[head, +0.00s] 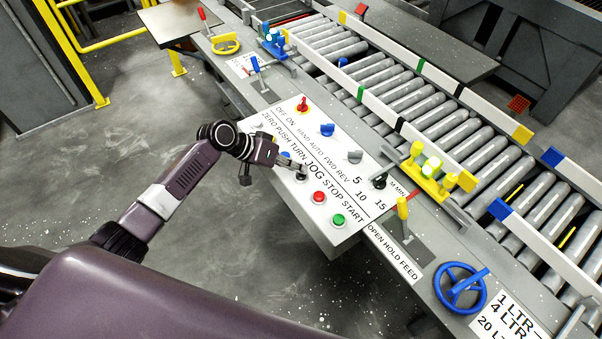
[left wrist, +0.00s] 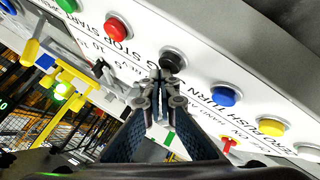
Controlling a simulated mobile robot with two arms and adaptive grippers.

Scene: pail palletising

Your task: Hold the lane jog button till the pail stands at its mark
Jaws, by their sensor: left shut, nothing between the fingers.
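The black jog button (head: 301,177) is on the sloping white control panel (head: 283,124), beside the word JOG. My left gripper (head: 300,166) is shut and empty, with its fingertips right at this button and partly covering it. In the left wrist view the closed fingertips (left wrist: 160,76) overlap the lower edge of the black button (left wrist: 172,60). I cannot tell whether they touch it or press it in. No pail is in clear view. The roller lane (head: 400,90) runs behind the panel, with coloured bands on its white rails. My right gripper is out of view.
A red stop button (head: 319,197) and a green start button (head: 338,220) sit close to the jog button. Its other neighbour is a blue button (left wrist: 225,96). A lit yellow fixture (head: 430,172) and a blue handwheel (head: 461,288) stand to the right.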

